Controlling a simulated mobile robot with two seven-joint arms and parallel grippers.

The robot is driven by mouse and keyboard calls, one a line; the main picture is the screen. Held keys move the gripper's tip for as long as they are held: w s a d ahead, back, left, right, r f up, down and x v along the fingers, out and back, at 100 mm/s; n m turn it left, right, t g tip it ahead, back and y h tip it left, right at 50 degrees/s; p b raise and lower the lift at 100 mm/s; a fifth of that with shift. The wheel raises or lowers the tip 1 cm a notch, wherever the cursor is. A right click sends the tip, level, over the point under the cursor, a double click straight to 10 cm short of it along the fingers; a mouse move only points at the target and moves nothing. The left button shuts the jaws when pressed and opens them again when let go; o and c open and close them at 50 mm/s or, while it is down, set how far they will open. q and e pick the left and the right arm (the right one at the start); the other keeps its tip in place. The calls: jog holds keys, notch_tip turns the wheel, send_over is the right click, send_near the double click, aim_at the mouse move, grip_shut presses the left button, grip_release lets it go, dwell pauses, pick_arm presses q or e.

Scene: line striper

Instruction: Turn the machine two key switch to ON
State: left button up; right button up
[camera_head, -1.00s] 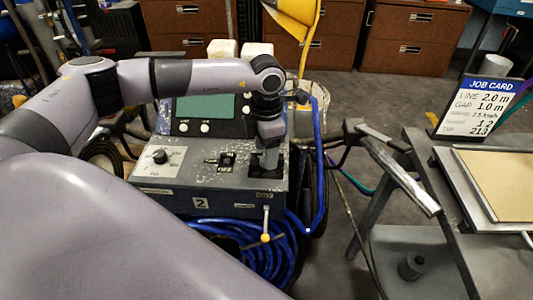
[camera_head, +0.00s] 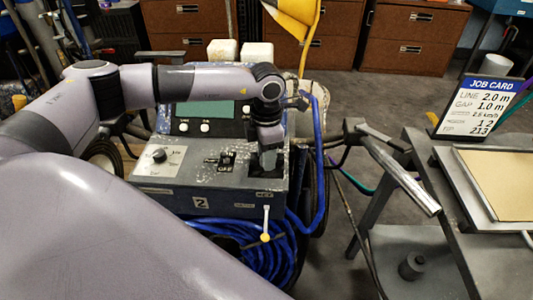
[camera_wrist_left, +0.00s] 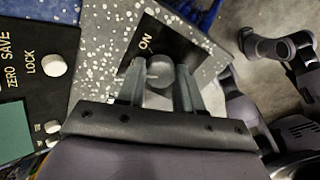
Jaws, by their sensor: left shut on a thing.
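The machine with the number 2 plate (camera_head: 200,203) stands in the middle of the head view. Its key switch sits on a dark plate at the right end of the speckled top panel. In the left wrist view the grey rounded key head (camera_wrist_left: 160,71) is between the fingers, close to a white ON label (camera_wrist_left: 146,43). My left gripper (camera_head: 267,163) points down at this plate; in the left wrist view it (camera_wrist_left: 158,88) is shut on the key. The gripper hides the switch in the head view, and I cannot tell the key's exact angle. My right gripper is not seen.
A dial (camera_head: 160,156) and a small toggle (camera_head: 227,160) are left of the gripper. A screen (camera_head: 203,110) stands behind them. A lever with a yellow knob (camera_head: 265,238) hangs in front. A job card (camera_head: 481,107) stands on the right table (camera_head: 455,200).

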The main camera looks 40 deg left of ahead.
pick_arm(q)
jog(key=m+b, duration=0.1)
jog(key=m, duration=0.2)
jog(key=shift+m, duration=0.3)
jog(key=m+b, duration=0.1)
jog(key=m, duration=0.2)
jog(key=shift+m, duration=0.4)
jog(key=m+b, duration=0.1)
jog(key=m, duration=0.1)
jog(key=shift+m, duration=1.1)
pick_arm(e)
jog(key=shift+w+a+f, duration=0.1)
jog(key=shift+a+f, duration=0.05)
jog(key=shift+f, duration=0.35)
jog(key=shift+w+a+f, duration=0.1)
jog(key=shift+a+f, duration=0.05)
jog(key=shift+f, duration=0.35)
pick_arm(q)
jog(key=o, duration=0.9)
jog(key=shift+o, duration=0.7)
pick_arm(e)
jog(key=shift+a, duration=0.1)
pick_arm(q)
jog(key=shift+r, duration=0.1)
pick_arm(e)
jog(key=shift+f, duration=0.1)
